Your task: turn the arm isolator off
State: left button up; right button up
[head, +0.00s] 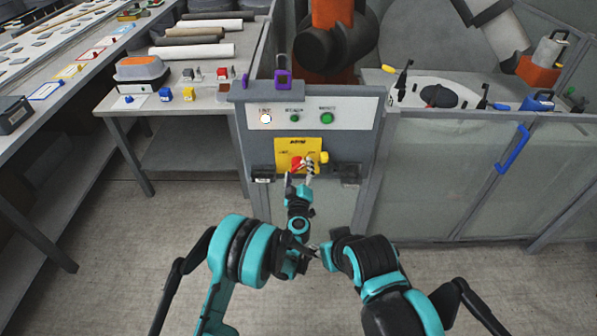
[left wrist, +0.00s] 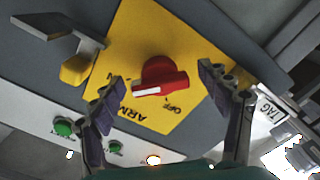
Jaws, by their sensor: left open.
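The arm isolator is a red rotary knob (left wrist: 160,78) on a yellow plate (left wrist: 135,50) marked ARM and OFF. In the head view the yellow plate (head: 285,146) is on the grey panel front, with the red knob (head: 296,162) partly hidden by my gripper. My left gripper (head: 300,168) is open in front of the knob. In the left wrist view its fingers (left wrist: 165,95) stand either side of the knob, apart from it. The knob's exact setting is hard to tell. My right gripper (head: 312,250) is low beside my left arm; its jaws are unclear.
A yellow part (left wrist: 76,69) with a metal piece sticks out beside the plate. A white strip (head: 345,105) above has a lit lamp (head: 265,119) and green buttons (head: 327,118). A workbench (head: 170,105) stands left, a fence (head: 450,175) right.

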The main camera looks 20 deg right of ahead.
pick_arm(q)
jog(key=shift+w, duration=0.15)
jog(key=c, duration=1.2)
